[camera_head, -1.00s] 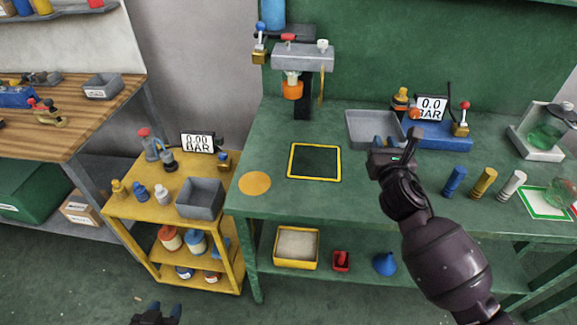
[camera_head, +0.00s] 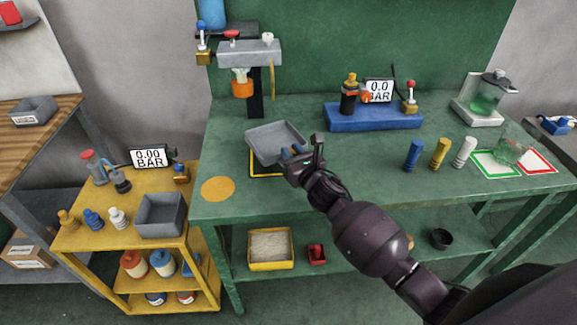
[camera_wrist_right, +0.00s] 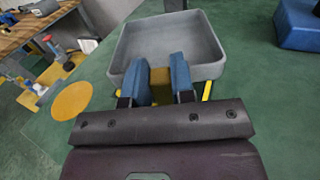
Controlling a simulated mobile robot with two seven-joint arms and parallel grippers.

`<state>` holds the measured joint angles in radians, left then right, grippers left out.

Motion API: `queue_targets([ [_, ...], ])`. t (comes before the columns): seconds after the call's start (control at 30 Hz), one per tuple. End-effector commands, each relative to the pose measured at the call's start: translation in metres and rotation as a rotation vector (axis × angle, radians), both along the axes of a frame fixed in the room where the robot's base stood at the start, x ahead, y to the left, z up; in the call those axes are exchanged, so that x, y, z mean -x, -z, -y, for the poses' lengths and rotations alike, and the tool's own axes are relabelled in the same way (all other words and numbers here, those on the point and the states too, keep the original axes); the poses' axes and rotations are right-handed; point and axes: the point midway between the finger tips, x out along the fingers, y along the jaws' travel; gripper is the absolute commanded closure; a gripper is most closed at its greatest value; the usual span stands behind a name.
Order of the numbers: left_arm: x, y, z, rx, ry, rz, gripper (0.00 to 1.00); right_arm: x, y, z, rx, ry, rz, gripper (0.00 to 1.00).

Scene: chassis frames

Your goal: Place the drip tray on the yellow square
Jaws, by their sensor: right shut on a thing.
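The drip tray (camera_head: 274,134) is a shallow grey square tray, held over the yellow square (camera_head: 262,175) on the green bench. It covers most of the square; only the near and left parts of the yellow outline show. The tray is turned relative to the square, and I cannot tell whether it touches the bench. In the right wrist view the blue fingers (camera_wrist_right: 160,80) are at the near wall of the tray (camera_wrist_right: 170,35). My left gripper is not in view now.
A yellow-orange disc (camera_head: 218,188) lies left of the square. A press (camera_head: 250,55) stands behind the tray. A blue block with valves and a gauge (camera_head: 375,117) is to the right. Several small cylinders (camera_head: 440,152) stand near the right. A yellow cart (camera_head: 125,225) is at the left.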

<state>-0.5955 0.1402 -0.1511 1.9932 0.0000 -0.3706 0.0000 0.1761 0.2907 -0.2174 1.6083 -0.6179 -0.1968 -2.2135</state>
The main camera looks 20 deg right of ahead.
Motion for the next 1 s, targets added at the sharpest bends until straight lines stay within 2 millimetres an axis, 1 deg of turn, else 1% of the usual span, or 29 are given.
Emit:
queue_targets([
  [0.03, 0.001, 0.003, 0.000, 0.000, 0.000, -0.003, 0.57, 0.000, 0.004, 0.000, -0.001, 0.000, 0.000, 1.00],
  [0.17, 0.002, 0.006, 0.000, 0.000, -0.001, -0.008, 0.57, 0.000, 0.010, 0.000, -0.001, 0.000, 0.002, 1.00],
  [0.4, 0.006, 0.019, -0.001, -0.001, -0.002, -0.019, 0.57, 0.000, 0.040, 0.000, -0.002, 0.001, -0.001, 1.00],
  [0.43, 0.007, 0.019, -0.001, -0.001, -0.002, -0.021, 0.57, 0.000, 0.042, -0.001, -0.002, 0.000, -0.001, 1.00],
  [0.67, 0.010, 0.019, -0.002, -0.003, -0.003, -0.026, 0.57, 0.000, 0.041, 0.000, 0.001, -0.001, 0.003, 1.00],
  [0.87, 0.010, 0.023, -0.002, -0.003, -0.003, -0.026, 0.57, 0.000, 0.046, 0.000, 0.001, -0.001, 0.002, 1.00],
  [0.9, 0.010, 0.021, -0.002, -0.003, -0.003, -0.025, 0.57, 0.000, 0.045, 0.000, 0.000, 0.000, 0.001, 0.71],
  [0.97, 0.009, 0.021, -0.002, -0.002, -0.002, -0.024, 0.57, 0.000, 0.045, 0.000, 0.000, 0.000, 0.001, 0.62],
  [1.0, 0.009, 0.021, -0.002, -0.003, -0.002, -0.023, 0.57, 0.000, 0.045, 0.000, 0.001, 0.000, 0.001, 0.55],
])
